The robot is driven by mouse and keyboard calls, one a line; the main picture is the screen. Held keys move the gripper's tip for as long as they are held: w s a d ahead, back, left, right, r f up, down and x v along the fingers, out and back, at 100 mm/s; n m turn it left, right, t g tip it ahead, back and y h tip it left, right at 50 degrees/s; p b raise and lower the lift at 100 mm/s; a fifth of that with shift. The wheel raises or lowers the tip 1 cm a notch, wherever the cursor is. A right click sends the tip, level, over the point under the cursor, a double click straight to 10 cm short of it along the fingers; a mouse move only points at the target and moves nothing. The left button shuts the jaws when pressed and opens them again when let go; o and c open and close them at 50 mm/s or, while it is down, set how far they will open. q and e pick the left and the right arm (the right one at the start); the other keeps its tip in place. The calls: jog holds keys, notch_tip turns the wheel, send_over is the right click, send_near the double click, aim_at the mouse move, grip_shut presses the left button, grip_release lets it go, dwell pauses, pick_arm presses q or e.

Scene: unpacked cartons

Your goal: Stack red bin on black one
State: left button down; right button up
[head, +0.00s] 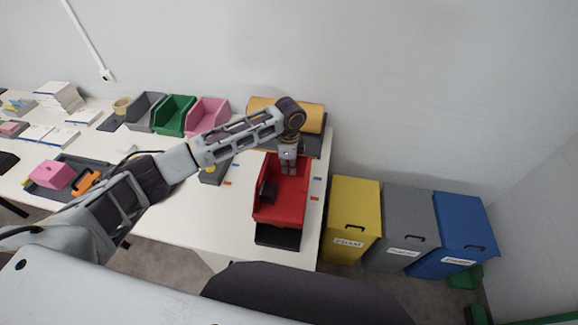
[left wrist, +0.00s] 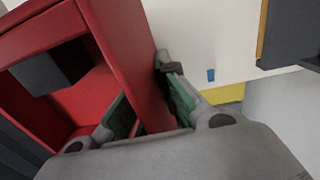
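The red bin (head: 291,205) is near the right end of the white table, with its open front toward me. A black bin (head: 278,236) shows below its front edge; most of it is hidden, and I cannot tell if the two touch. My left gripper (head: 288,170) is at the red bin's far end. In the left wrist view, its fingers (left wrist: 145,90) lie on either side of a red bin wall (left wrist: 122,50), seemingly clamped on it. A dark block (left wrist: 50,70) is inside the red bin. My right gripper is not in view.
Grey, green (head: 175,115) and pink (head: 208,115) bins stand at the table's back. A cardboard roll (head: 312,117) is behind the gripper. Small colored pieces lie beside the red bin. Yellow (head: 352,210), grey and blue waste bins stand right of the table.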

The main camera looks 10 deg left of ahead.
pick_arm(q)
jog(key=shift+f, duration=0.3)
jog(key=c, duration=2.1)
grip_release()
jog(key=o, duration=0.5)
jog(key=shift+o, duration=0.2)
jog(key=shift+f, duration=0.1)
notch_tip(320, 180, up, 12)
jog(key=shift+w, duration=0.15)
